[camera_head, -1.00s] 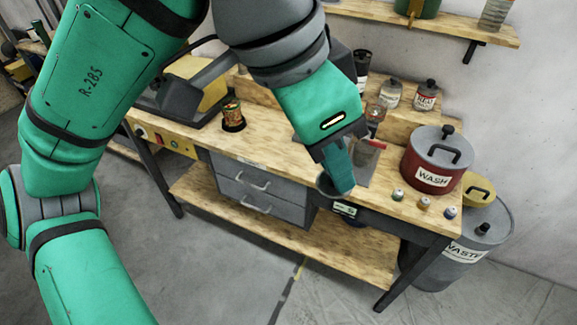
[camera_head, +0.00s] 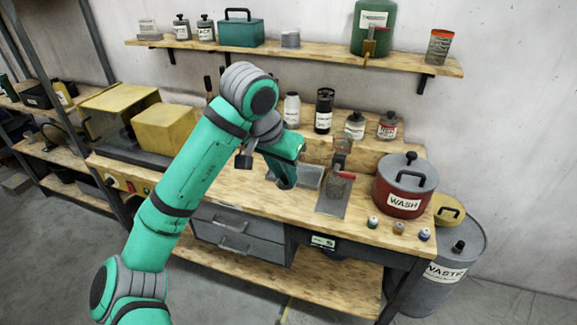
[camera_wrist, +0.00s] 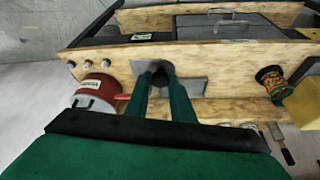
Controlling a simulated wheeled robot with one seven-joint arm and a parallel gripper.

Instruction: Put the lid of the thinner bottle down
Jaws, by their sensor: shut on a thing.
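My gripper (camera_head: 287,178) is over the middle of the workbench, pointing down, and shut. A dark round piece that looks like a lid (camera_wrist: 155,73) sits between its green fingertips in the wrist view. I cannot tell whether the piece touches the bench. On the raised back ledge stand a white bottle (camera_head: 291,110), a black bottle (camera_head: 324,112) and two short grey bottles, one left (camera_head: 355,127) and one with a red label (camera_head: 388,127). Their small labels are unreadable, so I cannot tell which is the thinner bottle.
A red WASH pot (camera_head: 403,188) stands at the bench's right end, with small jars (camera_head: 398,228) before it. A red-handled item (camera_head: 342,176) lies over a grey plate (camera_head: 331,205). A yellow box (camera_head: 164,128) is left.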

